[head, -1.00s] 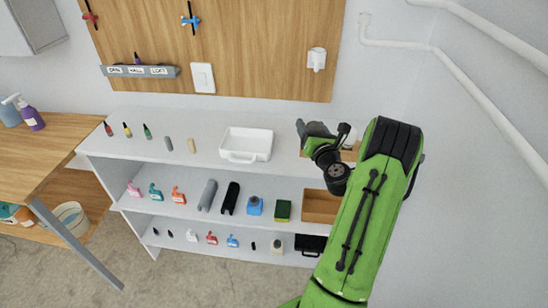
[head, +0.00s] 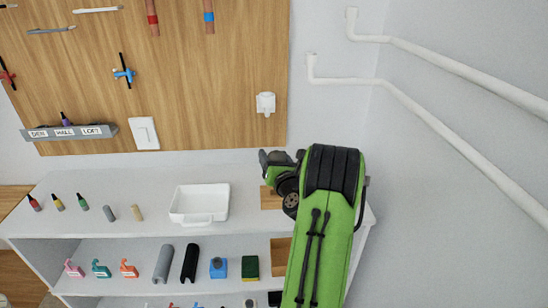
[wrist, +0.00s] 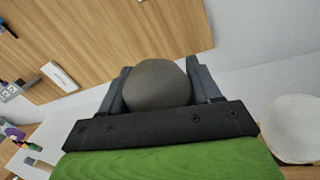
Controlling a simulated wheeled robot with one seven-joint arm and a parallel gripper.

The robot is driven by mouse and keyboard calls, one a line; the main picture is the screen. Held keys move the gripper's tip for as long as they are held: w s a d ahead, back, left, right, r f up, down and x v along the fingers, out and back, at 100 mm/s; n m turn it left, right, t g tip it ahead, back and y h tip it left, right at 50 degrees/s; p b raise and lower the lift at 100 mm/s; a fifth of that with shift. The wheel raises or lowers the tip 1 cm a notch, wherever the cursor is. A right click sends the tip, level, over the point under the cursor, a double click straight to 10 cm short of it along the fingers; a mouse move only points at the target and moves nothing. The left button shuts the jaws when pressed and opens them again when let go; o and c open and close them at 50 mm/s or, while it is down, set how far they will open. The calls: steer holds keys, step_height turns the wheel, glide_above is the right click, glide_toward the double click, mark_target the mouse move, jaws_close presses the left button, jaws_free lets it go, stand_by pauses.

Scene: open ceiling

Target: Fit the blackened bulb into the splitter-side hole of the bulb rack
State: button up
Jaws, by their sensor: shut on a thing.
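The blackened bulb shows in the wrist view as a dull dark-grey dome (wrist: 158,84). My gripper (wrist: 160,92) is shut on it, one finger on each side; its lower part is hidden. In the head view my gripper (head: 279,157) is above the right end of the white counter. The wooden block (head: 269,199) there appears to be the bulb rack, mostly hidden behind my arm. In the wrist view a pale round bulb (wrist: 291,127) sits at the right, over a strip of wood. The rack's holes are not visible. A white splitter-like fitting (head: 265,103) is on the wooden wall panel.
A white tray (head: 199,219) stands left of the block. Several small bottles and two pegs stand farther left. A labelled rail (head: 68,132) and a switch (head: 144,133) are on the panel. The lower shelf is full. White pipes (head: 420,100) run along the right wall.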

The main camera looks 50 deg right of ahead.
steer(key=shift+f+b, duration=1.2)
steer(key=shift+f, duration=0.65)
steer(key=shift+f+b, duration=0.9)
steer(key=shift+f, duration=0.85)
steer(key=o, duration=1.1)
steer(key=shift+f, duration=0.15)
